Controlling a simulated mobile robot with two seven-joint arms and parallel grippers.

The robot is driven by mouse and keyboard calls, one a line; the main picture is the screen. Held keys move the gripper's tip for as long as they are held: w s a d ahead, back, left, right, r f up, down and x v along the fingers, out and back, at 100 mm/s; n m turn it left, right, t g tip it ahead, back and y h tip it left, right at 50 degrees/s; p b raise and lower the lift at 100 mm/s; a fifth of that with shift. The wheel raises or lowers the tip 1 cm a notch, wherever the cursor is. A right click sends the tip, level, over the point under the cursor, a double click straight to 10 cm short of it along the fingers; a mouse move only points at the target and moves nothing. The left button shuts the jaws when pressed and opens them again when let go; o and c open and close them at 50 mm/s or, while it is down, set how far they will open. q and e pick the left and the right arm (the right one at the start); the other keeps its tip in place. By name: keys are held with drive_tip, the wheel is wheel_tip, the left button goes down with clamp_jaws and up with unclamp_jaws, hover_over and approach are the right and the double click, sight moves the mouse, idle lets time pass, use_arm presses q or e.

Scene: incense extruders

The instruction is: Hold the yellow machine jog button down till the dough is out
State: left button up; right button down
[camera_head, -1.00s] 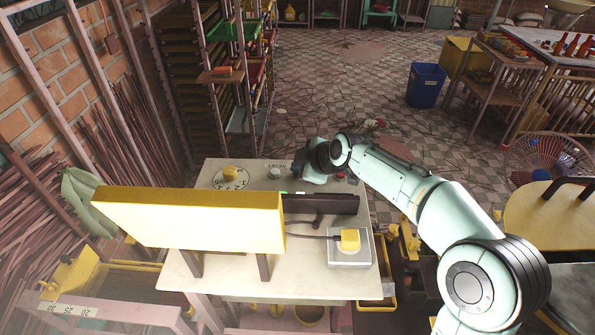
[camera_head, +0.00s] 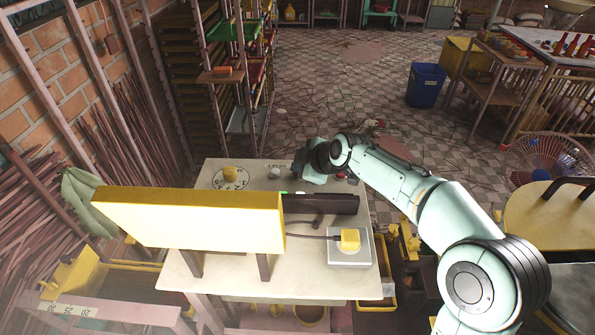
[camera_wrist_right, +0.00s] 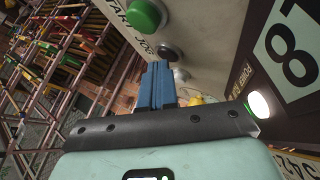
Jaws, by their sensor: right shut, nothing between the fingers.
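The yellow machine (camera_head: 185,220) stands on a pale worktop, its yellow panel seen from above. In the right wrist view a green button (camera_wrist_right: 145,14) sits by the printed words START and JOG. A dark round button (camera_wrist_right: 170,53) is beside the JOG word. My right gripper (camera_wrist_right: 158,68) is shut and empty, its blue fingertips close to this dark button. I cannot tell whether they touch it. In the head view the hand is behind the dark bar, and its fingertips are hard to make out. I see no dough for certain. My left gripper is out of view.
A dial with a yellow knob (camera_head: 230,173), a grey knob (camera_head: 275,172) and a red button (camera_head: 340,175) are on the worktop (camera_head: 215,270). A lit white lamp (camera_wrist_right: 259,105) is near the fingers. A rack stands behind.

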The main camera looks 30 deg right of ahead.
idle(0.7)
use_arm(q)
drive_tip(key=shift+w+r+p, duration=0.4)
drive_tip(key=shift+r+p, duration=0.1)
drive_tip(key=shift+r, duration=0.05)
use_arm(e)
drive_tip(key=shift+r, duration=0.95)
drive_tip(key=shift+r, duration=0.1)
drive_tip(key=shift+r, duration=0.3)
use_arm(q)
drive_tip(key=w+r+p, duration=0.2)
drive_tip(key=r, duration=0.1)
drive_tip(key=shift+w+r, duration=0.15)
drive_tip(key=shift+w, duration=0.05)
use_arm(e)
wheel_tip(320, 180, up, 4)
drive_tip(key=shift+r, duration=0.1)
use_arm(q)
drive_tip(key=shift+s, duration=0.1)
